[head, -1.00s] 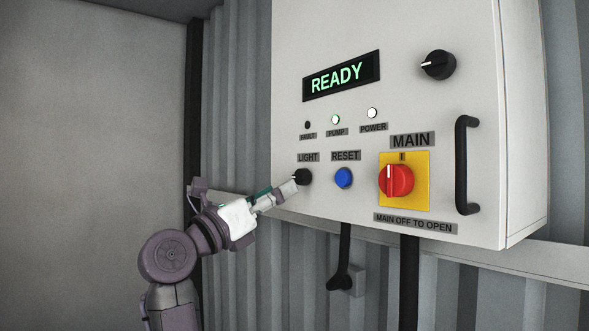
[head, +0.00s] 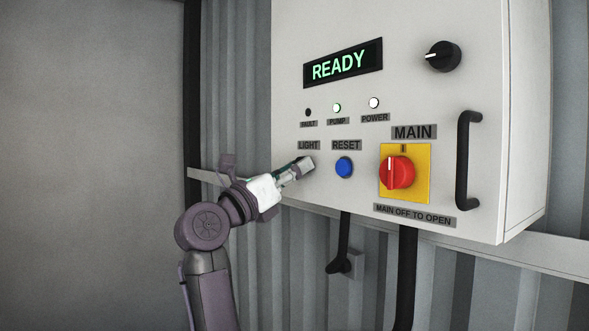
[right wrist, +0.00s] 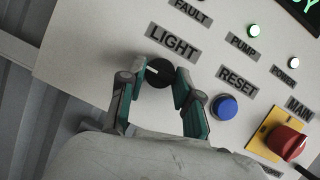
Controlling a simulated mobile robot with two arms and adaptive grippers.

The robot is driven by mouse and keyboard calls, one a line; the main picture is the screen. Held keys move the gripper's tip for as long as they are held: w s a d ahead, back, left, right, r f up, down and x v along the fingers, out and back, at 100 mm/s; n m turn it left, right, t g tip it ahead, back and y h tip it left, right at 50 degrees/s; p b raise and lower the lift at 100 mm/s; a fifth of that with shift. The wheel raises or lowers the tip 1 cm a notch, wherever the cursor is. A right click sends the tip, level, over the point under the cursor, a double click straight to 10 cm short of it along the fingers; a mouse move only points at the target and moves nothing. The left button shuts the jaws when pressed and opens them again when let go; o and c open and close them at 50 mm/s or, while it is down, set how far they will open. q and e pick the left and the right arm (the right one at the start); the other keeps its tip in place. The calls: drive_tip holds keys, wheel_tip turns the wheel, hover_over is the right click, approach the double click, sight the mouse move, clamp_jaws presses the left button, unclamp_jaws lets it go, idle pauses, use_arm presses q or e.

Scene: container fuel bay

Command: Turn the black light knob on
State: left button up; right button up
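The black light knob (right wrist: 161,75) is on the panel under the LIGHT label. In the right wrist view its white mark points left, along the label's slant. My right gripper (right wrist: 160,82) is at the knob, with one fingertip on each side of it. The fingers are apart. I cannot tell whether they touch the knob. In the head view my right gripper (head: 304,165) hides the knob. My left gripper is not in view.
The blue reset button (head: 344,167) is close to the right of the gripper. The red main switch (head: 399,173) on its yellow plate and a black handle (head: 467,160) are further right. Another black knob (head: 443,56) is at upper right. The display (head: 342,64) reads READY.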

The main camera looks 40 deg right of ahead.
clamp_jaws()
drive_tip(key=shift+w+r+m+g+y+b, duration=0.15)
drive_tip(key=shift+m+g+y+b, duration=0.25)
drive_tip(key=shift+m+g, duration=1.75)
drive_tip(key=shift+w+m+g+y+b, duration=0.15)
drive_tip(key=shift+m+g+y+b, duration=0.4)
drive_tip(key=shift+m, duration=3.05)
drive_tip(key=shift+w+r+m+g+y+b, duration=0.2)
drive_tip(key=shift+m+g, duration=1.3)
drive_tip(key=shift+m, duration=1.35)
drive_tip(key=shift+f, duration=0.1)
drive_tip(key=o, duration=1)
unclamp_jaws()
drive_tip(key=shift+c, duration=0.2)
drive_tip(key=shift+f, duration=0.1)
drive_tip(key=v, duration=1.2)
